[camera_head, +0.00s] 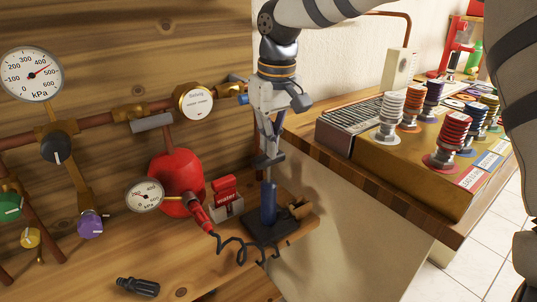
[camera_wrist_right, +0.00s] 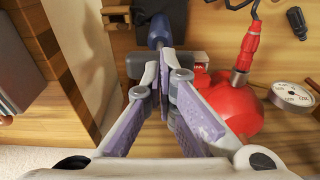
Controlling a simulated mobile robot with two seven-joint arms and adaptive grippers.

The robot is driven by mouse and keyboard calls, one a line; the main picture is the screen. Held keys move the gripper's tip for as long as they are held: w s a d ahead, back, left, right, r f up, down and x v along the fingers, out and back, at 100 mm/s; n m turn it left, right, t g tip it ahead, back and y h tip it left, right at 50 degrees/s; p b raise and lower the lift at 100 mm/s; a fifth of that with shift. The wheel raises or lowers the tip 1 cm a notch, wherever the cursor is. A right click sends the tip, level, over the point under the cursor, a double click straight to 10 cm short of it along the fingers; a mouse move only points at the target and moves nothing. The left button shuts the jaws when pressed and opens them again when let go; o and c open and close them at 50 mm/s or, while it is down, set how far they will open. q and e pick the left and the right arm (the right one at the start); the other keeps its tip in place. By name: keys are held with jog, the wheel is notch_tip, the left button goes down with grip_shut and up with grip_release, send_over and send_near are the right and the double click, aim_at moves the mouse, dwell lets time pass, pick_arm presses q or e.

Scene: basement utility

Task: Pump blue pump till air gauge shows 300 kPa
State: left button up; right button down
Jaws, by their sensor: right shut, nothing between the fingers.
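The blue pump (camera_head: 268,203) stands upright on a dark base at the right end of the wooden shelf, with a grey crossbar handle (camera_head: 268,161) above it. My right gripper (camera_head: 270,150) points down at this handle, its fingers shut with nothing between them. In the right wrist view, the fingertips (camera_wrist_right: 164,72) are at the handle's dark bar (camera_wrist_right: 140,66), with the blue pump (camera_wrist_right: 159,32) beyond; contact is hard to tell. A small kPa gauge (camera_head: 145,197) sits on the red tank (camera_head: 176,180); its needle is too small to read. My left gripper is out of view.
A large kPa gauge (camera_head: 32,73) on the wall has its red needle a little past 400. A black coiled hose (camera_head: 240,246) lies beside the pump. A bench (camera_head: 375,170) with coloured insulators is at right.

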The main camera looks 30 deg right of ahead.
jog(key=shift+f, duration=2.4)
jog(key=s, duration=0.1)
jog(key=s+r, duration=0.1)
jog(key=s, duration=0.1)
jog(key=shift+d, duration=0.1)
jog(key=shift+r, duration=0.1)
notch_tip(320, 180, up, 12)
send_over(271, 166)
jog(key=s, duration=0.4)
jog(key=shift+w+d, duration=0.2)
jog(key=shift+d, duration=0.1)
